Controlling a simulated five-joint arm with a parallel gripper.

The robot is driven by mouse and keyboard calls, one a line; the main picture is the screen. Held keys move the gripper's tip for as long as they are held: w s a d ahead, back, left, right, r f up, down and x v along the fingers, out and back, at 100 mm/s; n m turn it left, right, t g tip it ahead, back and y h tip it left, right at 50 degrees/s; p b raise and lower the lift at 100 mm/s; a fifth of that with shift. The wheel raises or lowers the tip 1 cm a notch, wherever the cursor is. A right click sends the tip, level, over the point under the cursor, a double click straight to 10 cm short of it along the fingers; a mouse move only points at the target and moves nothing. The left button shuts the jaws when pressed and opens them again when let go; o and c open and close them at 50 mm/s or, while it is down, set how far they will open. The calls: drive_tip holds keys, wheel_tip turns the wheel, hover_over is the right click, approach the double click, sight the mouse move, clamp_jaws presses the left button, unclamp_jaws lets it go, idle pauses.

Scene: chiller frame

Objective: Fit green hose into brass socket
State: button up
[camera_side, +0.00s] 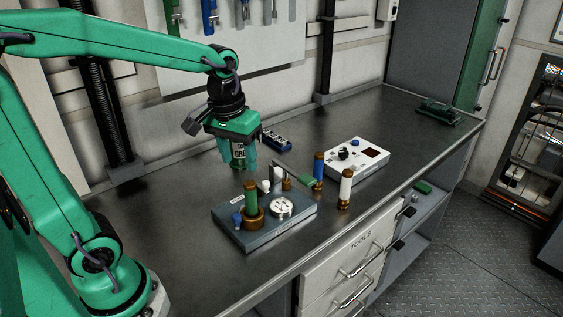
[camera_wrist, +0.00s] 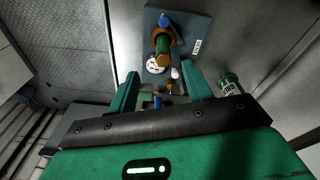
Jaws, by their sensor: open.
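The green hose (camera_side: 250,195) stands upright with its lower end inside the brass socket (camera_side: 254,219) on the blue-grey base block (camera_side: 230,236). In the wrist view the hose (camera_wrist: 163,46) and the brass socket (camera_wrist: 154,36) show beyond the fingertips. How deep the hose sits is hidden. My gripper (camera_side: 238,157) is open and empty, above and behind the base block, apart from the hose. In the wrist view its two fingers (camera_wrist: 161,90) are spread wide with nothing held between them.
A blue hose (camera_side: 319,167) and a white hose (camera_side: 346,184) stand to the right. A white control box (camera_side: 357,160) sits behind them.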

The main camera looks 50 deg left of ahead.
drive_tip(key=s+d+r+m+t, duration=0.2)
drive_tip(key=s+m+t, duration=0.2)
drive_tip(key=s, duration=0.5)
drive_tip(key=shift+r, duration=0.2)
